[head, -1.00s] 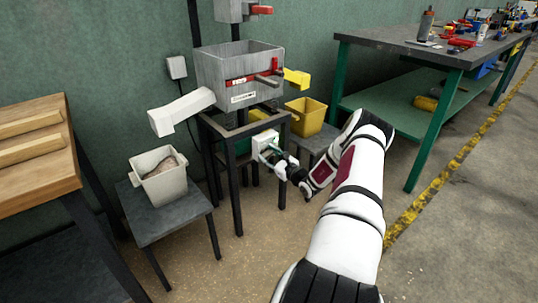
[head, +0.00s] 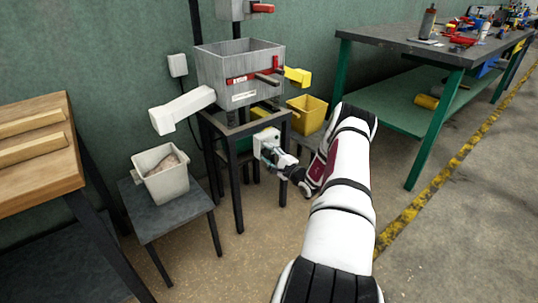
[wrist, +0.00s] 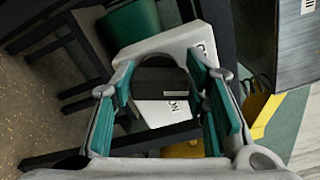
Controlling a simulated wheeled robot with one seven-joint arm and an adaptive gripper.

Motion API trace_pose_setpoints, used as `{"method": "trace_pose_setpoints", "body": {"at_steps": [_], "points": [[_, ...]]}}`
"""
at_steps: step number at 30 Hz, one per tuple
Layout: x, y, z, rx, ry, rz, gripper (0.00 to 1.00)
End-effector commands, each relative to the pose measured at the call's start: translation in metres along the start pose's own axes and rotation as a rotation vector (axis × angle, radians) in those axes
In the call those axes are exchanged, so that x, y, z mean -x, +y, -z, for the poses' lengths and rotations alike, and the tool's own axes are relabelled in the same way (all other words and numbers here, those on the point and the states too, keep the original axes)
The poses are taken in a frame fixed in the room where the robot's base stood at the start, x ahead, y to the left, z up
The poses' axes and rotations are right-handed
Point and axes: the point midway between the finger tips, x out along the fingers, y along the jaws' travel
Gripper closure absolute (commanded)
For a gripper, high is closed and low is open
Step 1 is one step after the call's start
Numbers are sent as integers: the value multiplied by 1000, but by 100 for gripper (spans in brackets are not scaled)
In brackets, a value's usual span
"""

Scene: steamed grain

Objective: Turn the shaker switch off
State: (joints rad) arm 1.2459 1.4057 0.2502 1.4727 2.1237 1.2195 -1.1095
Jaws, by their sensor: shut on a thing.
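The white shaker switch box (head: 264,142) is mounted low at the front right of the dark machine stand. My gripper (head: 277,156) is at its front face in the head view. In the wrist view, the white box (wrist: 160,112) shows an ON label, partly covered, and a second label near its upper edge.
The metal hopper (head: 240,75) stands above on the dark stand (head: 238,180). A yellow bin (head: 308,114) is behind my gripper. A white bucket (head: 162,180) sits on a low table at left. A green workbench (head: 400,110) is at right, with open floor before it.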

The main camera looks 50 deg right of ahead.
Motion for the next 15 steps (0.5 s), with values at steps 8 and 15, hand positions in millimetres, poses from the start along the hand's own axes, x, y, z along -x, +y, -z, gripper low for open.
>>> {"method": "trace_pose_setpoints", "body": {"at_steps": [8,15], "points": [[0,2,0,214,0,-2,87],[0,3,0,329,1,-3,87]]}}
